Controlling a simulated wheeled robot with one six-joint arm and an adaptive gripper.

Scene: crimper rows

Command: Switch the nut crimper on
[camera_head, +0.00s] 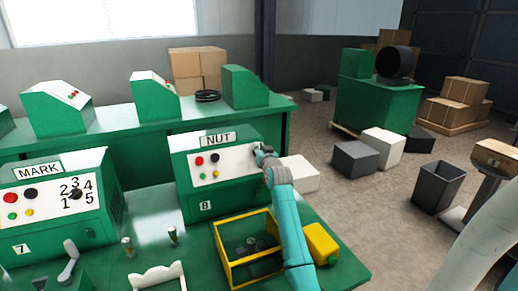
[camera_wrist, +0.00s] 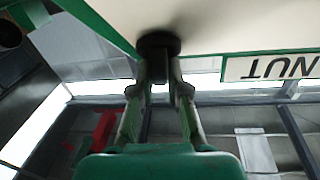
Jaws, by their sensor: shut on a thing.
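The nut crimper (camera_head: 207,199) is a green box with a sloped white panel, a NUT label (camera_head: 218,139) and the number 8. Its panel carries a red button (camera_head: 199,161), a black button (camera_head: 215,158) and small lamps below them. My gripper (camera_head: 262,152) is at the panel's right end in the head view and hides what it holds there. In the wrist view my gripper (camera_wrist: 158,62) is shut on a round dark knob (camera_wrist: 158,43) that stands out from the pale panel. The knob's pointer direction is hidden. The NUT label also shows in the wrist view, upside down.
A MARK machine (camera_head: 55,205) with a numbered dial stands to the left. A yellow frame (camera_head: 222,260) and a yellow block (camera_head: 321,243) are on the green bench below my arm. More green machines stand on the bench behind. Boxes and a bin (camera_head: 438,187) are on the floor at right.

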